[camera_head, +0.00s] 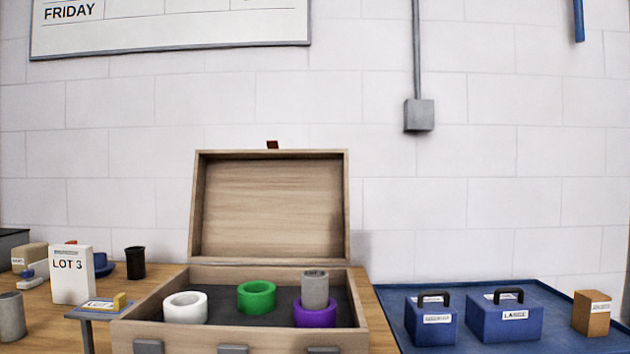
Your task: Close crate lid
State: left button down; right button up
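A wooden crate (134,333) stands on the table in the camera_head view, with its dark-lined inside facing up. Its lid (270,205) is open, standing nearly upright at the back, with a small brown tab (272,145) on its top edge. Inside lie a white ring (185,307), a green ring (256,297) and a purple ring (315,314). A grey cylinder (315,290) appears on or just behind the purple ring; I cannot tell which. Grey latches (148,347) show at the crate's front edge. Neither gripper is in view.
Right of the crate, a blue tray (554,294) holds two blue handled boxes (430,322) (505,318) and a small brown box (591,313). Left are a white LOT 3 box (71,275), a black cup (135,263) and a grey cylinder (11,317). A wall is behind.

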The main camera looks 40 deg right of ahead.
aim_at(273, 203)
jog(key=k+l, duration=0.1)
jog(key=l, duration=0.25)
jog(key=l+u, duration=0.15)
jog(key=l, duration=0.2)
jog(key=k+l, duration=0.15)
jog(key=l, duration=0.2)
jog(key=k+l+u, duration=0.1)
jog(key=l, duration=0.25)
jog(key=l+u, duration=0.15)
jog(key=l, duration=0.6)
jog(key=k+l+u, duration=0.1)
jog(key=l, duration=0.6)
